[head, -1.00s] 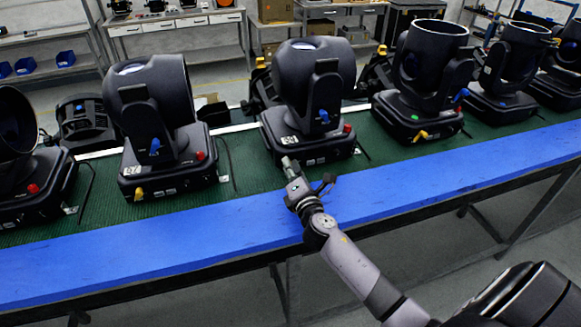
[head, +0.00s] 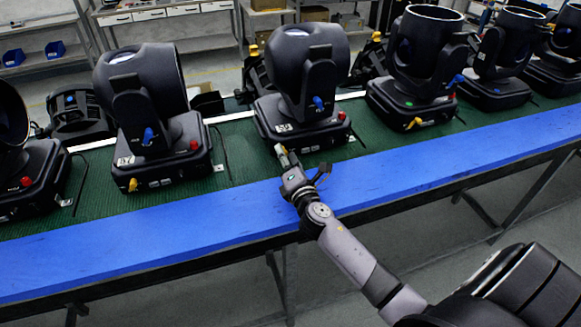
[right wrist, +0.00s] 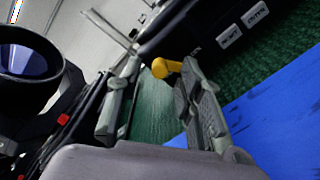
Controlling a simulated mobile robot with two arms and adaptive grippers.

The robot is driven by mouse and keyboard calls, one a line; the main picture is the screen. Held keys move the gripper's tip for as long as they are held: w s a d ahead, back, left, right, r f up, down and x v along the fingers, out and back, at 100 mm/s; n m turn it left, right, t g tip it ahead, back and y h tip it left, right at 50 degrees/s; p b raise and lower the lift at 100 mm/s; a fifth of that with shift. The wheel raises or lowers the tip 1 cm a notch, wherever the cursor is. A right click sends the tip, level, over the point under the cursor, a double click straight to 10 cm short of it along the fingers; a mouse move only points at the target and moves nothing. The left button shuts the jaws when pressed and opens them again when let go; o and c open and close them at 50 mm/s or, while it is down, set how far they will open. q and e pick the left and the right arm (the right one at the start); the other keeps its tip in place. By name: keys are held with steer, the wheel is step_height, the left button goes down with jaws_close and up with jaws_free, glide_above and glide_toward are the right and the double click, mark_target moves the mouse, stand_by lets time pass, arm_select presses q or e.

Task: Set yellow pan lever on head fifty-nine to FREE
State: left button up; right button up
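The middle moving head (head: 308,75) stands on the green strip of the bench, with a white number label (head: 283,127) on its base that looks like 59 but is too small to be sure. Its blue lever (head: 318,103) and red part (head: 342,116) show in the head view. In the right wrist view, a yellow lever (right wrist: 166,67) sticks out from the black base. My right gripper (head: 281,151) is at the base's front left corner. Its fingers (right wrist: 158,78) are apart, with the lever between their tips, nearer the right finger. Contact is unclear. My left gripper is out of view.
Similar heads stand close on both sides, one at the left (head: 145,90) and one at the right (head: 425,60), each with a yellow lever in front. A flat blue front edge (head: 420,165) of the bench is clear. Shelves stand behind.

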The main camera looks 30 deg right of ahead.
steer(key=v, duration=1.1)
steer(key=shift+s+a, duration=0.15)
steer(key=shift+s, duration=0.1)
steer(key=shift+f, duration=0.15)
